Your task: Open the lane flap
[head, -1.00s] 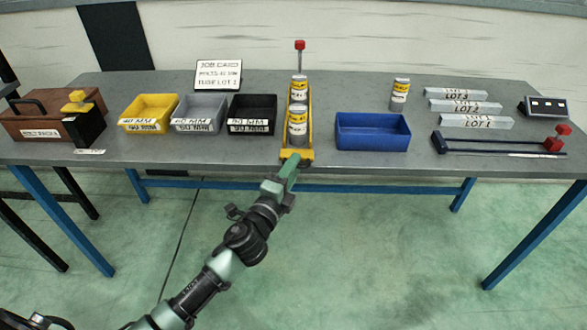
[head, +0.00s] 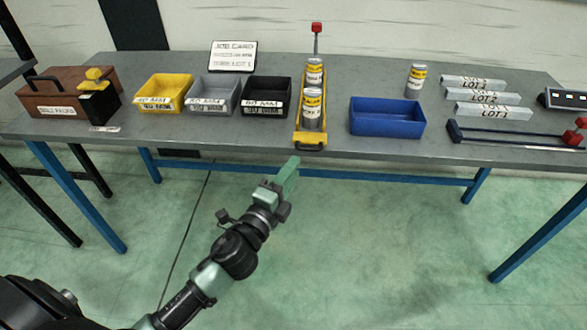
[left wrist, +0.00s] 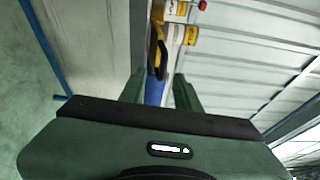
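The yellow lane (head: 298,132) runs front to back on the grey table and holds two cans with yellow-and-white labels, the front one (head: 312,108) near its front end. A yellow flap (head: 311,139) closes the front end, with a dark handle (head: 311,146) low on it. My left gripper (head: 290,168) is in front of the table, just below and left of the handle, apart from it. In the left wrist view its two green fingers (left wrist: 160,88) stand apart with nothing gripped; the dark handle (left wrist: 161,55) shows beyond them. My right gripper is not in view.
Yellow (head: 164,93), grey (head: 214,94) and black (head: 266,97) bins stand left of the lane. A blue bin (head: 387,117) stands right of it. A red-topped post (head: 316,38) rises at the lane's back. Open floor lies before the table.

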